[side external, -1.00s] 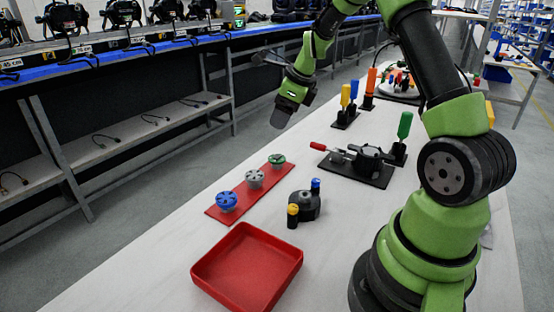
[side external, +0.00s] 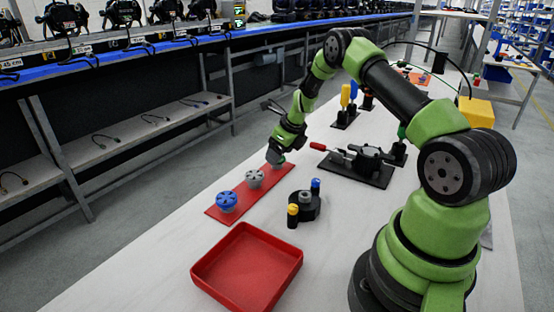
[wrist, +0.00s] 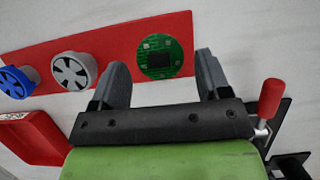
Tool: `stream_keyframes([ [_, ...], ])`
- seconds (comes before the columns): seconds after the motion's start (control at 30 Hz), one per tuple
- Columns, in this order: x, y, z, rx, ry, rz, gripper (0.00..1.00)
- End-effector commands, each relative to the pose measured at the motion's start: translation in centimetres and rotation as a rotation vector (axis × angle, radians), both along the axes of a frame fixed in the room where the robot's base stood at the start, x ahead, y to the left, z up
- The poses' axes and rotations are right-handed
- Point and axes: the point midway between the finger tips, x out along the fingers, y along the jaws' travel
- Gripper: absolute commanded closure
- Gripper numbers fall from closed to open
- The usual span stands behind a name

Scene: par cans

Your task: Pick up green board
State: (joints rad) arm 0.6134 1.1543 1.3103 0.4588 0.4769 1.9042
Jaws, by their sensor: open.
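The green board (wrist: 161,57) is a round circuit board with a dark chip, on the right end of the red strip (wrist: 110,35) in the wrist view. In the side view my gripper hides it. My gripper (wrist: 158,62) is open, its two dark fingers apart, with the board between and just beyond the fingertips as seen from the wrist. In the side view my gripper (side external: 275,158) is low over the far end of the red strip (side external: 240,205). I cannot tell whether the fingers touch the strip.
On the strip a grey fan-like part (side external: 254,179) and a blue one (side external: 227,201) sit in line. A red tray (side external: 247,268) is in front. A dark round fixture (side external: 305,205) and a clamp with a red handle (side external: 317,146) stand to the right.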

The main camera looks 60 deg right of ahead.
Motion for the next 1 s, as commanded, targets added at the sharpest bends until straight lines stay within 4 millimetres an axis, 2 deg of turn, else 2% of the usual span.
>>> stream_keyframes([
  [0.1, 0.3, 0.0, -0.7, -0.001, 0.0, 0.0, 0.3],
  [0.3, 0.3, 0.0, -0.7, -0.001, 0.0, 0.0, 0.3],
  [0.33, 0.3, 0.0, -0.7, -0.001, 0.0, 0.0, 0.35],
  [0.5, 0.3, 0.0, -0.6, -0.001, 0.0, 0.0, 0.71],
  [0.83, 0.3, 0.0, -0.5, -0.001, 0.0, 0.0, 0.71],
  [1.0, 0.3, 0.0, 1.4, -0.004, -0.003, 0.001, 0.71],
])
